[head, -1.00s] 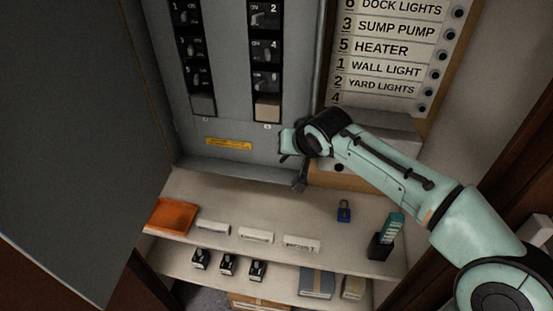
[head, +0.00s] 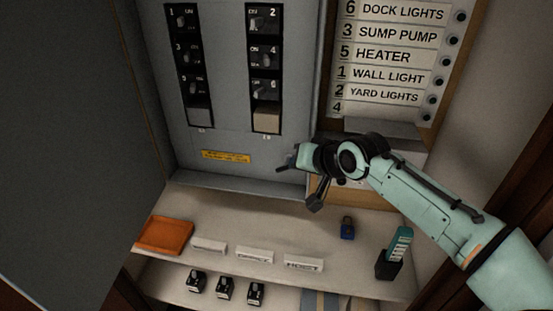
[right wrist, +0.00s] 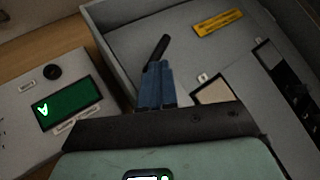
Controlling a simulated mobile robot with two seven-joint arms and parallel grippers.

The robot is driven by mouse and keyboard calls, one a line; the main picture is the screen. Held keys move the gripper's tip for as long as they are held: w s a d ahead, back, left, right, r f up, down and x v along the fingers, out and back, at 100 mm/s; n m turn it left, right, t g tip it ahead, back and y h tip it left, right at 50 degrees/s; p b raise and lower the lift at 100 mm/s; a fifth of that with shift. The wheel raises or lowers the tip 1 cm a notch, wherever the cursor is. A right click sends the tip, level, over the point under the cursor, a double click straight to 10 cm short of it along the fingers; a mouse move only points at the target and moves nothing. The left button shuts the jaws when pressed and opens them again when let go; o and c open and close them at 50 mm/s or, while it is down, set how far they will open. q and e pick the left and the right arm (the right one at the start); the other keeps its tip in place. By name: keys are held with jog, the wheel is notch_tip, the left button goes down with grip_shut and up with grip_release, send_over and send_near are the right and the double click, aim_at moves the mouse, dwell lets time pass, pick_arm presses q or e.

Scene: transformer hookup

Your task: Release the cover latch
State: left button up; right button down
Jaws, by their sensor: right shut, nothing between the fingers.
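The grey breaker panel (head: 226,130) stands at the back with its door swung open to the left. A short dark bar (right wrist: 158,48), which looks like the cover latch handle, lies over the lower panel face in the right wrist view. My right gripper (right wrist: 155,85) is shut and empty, its bluish fingers ending at the bar's near end; I cannot tell whether they touch it. In the head view the right gripper (head: 284,161) is at the panel's lower right corner, and the latch cannot be made out there. My left gripper is not in view.
A yellow label (head: 226,156) sits below the breakers. A shelf below holds an orange tray (head: 166,235), white name plates (head: 255,256), a blue padlock (head: 347,228) and a teal device (head: 398,246). A box with a green screen (right wrist: 68,104) stands beside the panel.

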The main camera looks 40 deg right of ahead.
dwell(0.4)
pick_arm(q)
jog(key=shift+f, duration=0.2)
pick_arm(e)
jog(key=shift+w+a+f, duration=0.35)
jog(key=shift+w+a, duration=0.1)
jog(key=shift+w, duration=0.1)
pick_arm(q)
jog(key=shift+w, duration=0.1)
